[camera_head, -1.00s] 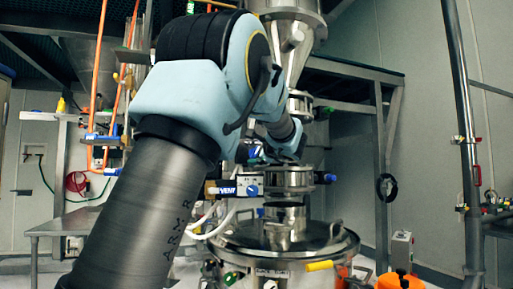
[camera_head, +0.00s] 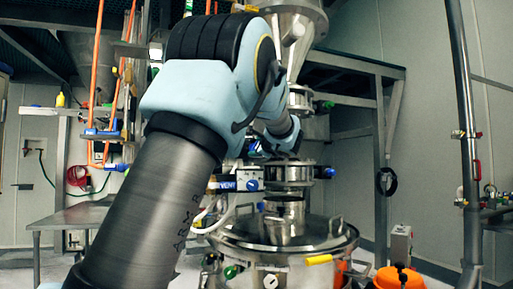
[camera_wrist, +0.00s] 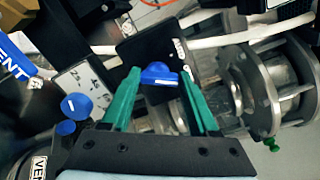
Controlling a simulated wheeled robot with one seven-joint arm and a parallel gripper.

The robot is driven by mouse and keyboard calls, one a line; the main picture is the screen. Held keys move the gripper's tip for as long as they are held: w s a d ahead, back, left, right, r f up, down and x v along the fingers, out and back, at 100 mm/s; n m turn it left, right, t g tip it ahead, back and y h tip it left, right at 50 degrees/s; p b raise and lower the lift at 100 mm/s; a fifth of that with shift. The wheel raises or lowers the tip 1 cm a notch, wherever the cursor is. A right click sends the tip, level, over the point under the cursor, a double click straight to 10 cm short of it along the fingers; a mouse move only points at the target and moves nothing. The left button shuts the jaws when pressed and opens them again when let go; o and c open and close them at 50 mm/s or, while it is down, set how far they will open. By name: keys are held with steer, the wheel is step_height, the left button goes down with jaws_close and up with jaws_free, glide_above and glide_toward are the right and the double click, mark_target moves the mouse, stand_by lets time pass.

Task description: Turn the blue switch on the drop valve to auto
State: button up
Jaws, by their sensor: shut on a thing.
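In the wrist view, a blue switch (camera_wrist: 158,76) sits on the face of a dark box, between the tips of my gripper's green fingers (camera_wrist: 160,80). My gripper is shut on this switch, with a finger on each side. A white mark shows on it, but its setting is too small to read. A second blue knob (camera_wrist: 76,106) lies to the left, by a light marked plate (camera_wrist: 84,84). In the head view, a blue knob (camera_head: 252,185) shows on the box beside the "VENT" label. My arm largely hides my gripper there.
A steel flanged valve body (camera_wrist: 268,85) stands close on the right in the wrist view, with white hoses behind the fingers. In the head view, a round steel vessel lid (camera_head: 320,238) lies below, and a steel table (camera_head: 70,216) stands at the left.

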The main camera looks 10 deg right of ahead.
steer(key=c, duration=0.4)
steer(key=shift+f, duration=0.1)
steer(key=shift+c, duration=0.2)
